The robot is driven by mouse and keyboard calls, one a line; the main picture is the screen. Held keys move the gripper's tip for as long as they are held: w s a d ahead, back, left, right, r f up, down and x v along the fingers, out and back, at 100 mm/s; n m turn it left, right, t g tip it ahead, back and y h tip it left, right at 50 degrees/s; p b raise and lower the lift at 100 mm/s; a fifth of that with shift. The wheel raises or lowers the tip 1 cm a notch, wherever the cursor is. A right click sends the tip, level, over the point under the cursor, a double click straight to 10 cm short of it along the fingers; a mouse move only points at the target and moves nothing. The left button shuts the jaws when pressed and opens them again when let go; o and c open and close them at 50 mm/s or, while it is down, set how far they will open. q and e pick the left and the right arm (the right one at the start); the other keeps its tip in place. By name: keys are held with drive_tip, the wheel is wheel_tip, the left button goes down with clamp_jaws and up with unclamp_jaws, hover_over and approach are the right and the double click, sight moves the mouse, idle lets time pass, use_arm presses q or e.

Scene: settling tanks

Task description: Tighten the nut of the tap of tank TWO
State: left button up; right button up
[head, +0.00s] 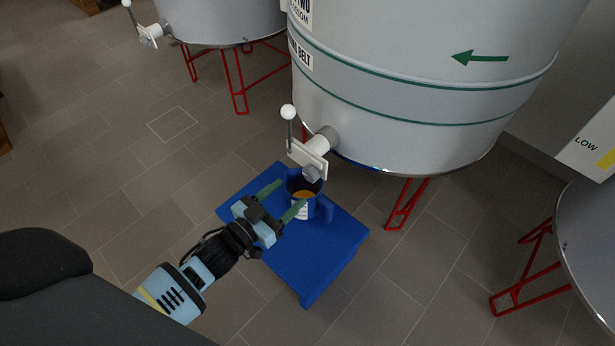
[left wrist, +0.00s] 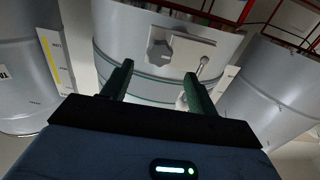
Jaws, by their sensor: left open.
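Tank TWO (head: 430,90) is a large pale grey tank with green bands, on red legs. Its tap (head: 318,150) sticks out low on the near side, with a white plate and a white-knobbed lever standing up. In the left wrist view, a grey six-sided nut (left wrist: 160,53) shows on the plate (left wrist: 190,44). My left gripper (head: 291,194) is open and empty, its green fingers pointing towards the tap from below and in front. In the left wrist view the nut lies ahead between the left gripper's fingertips (left wrist: 158,70), with no contact visible. My right gripper is out of view.
A blue jug (head: 325,210) holding orange-brown liquid stands under the tap on a blue stool (head: 330,260); the left fingers overlap it in the head view. Another tank (head: 220,18) with a tap is at upper left, and one (head: 590,240) at right.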

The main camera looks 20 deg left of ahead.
sight(308, 177)
use_arm(q)
drive_tip(key=b+x, duration=0.1)
drive_tip(key=x, duration=0.5)
drive_tip(key=shift+f+b, duration=0.15)
drive_tip(key=shift+b, duration=0.25)
drive_tip(key=shift+w+d, duration=0.15)
drive_tip(key=shift+w, duration=0.45)
drive_tip(key=shift+c, duration=0.5)
